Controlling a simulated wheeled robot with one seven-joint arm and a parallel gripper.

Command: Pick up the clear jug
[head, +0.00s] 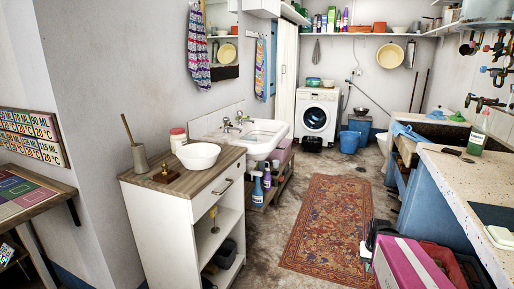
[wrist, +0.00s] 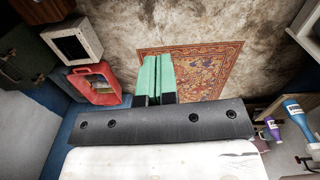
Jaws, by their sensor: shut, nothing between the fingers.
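I cannot make out a clear jug for certain in either view. A see-through bottle with green contents (head: 477,138) stands upright on the speckled counter at the right of the head view; I cannot tell whether it is the jug. My gripper (wrist: 157,78) shows in the wrist view with its green fingers together and nothing between them. It is above the floor, with the patterned rug (wrist: 205,70) behind it in the picture. I cannot pick it out surely in the head view.
A white cabinet (head: 160,215) bears a white bowl (head: 198,155). Beyond it are a sink (head: 262,136) and spray bottles (head: 257,188). A pink box (head: 410,265) and a red crate (head: 445,262) stand at the front right. The rug (head: 330,225) lies on open floor.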

